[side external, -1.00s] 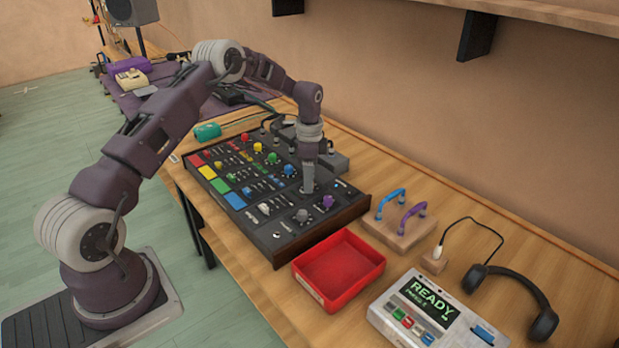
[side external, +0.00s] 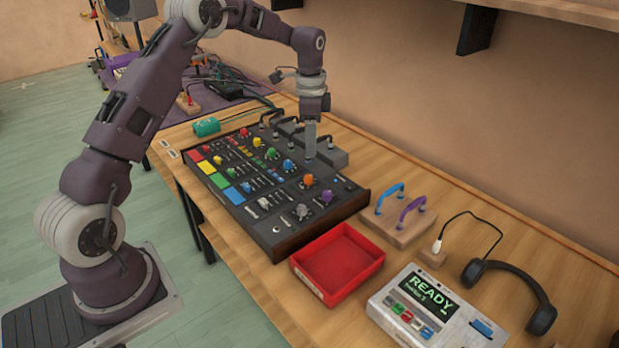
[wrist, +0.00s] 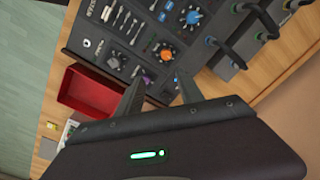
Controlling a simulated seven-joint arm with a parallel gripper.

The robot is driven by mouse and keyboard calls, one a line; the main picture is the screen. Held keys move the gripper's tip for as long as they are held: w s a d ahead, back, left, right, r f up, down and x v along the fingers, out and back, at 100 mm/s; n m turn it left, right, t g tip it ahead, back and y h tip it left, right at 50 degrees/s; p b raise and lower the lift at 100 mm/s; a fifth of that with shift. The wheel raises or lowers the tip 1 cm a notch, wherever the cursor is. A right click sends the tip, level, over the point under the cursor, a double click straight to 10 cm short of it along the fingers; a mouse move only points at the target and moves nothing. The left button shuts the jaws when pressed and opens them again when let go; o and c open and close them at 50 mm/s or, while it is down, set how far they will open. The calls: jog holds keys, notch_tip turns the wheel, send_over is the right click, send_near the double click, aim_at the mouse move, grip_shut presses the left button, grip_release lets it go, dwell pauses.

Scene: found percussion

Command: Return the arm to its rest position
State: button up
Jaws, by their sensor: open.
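My gripper (side external: 310,148) hangs pointing down over the far side of the black mixer (side external: 290,232), above its knobs and apart from them. In the wrist view my gripper (wrist: 158,92) shows two dark fingers spread apart with nothing between them. The mixer panel (wrist: 118,38) lies beyond the fingertips, with an orange knob (wrist: 165,54) and a blue knob (wrist: 192,17). A purple knob (wrist: 148,79) shows close to the left finger. My arm is bent up and over from its base at the left.
A red tray (side external: 338,262) stands empty in front of the mixer. A wooden block with blue and purple handles (side external: 400,222), a white device reading READY (side external: 425,305) and black headphones (side external: 535,290) lie to the right.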

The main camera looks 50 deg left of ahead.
jog(key=s+d+r+n+t, duration=0.1)
jog(key=s+d+r+n, duration=0.1)
jog(key=s+d+r, duration=0.5)
jog(key=s+d+r+n+t, duration=0.1)
jog(key=s+d+r, duration=0.2)
jog(key=s+r, duration=0.45)
jog(key=s+d+n+t, duration=0.1)
jog(key=s+d+n, duration=0.1)
jog(key=s, duration=0.8)
jog(key=s+d+n+t, duration=0.2)
jog(key=s+d+n, duration=0.1)
jog(key=s, duration=0.7)
jog(key=shift+d+r, duration=0.4)
jog(key=shift+d, duration=0.35)
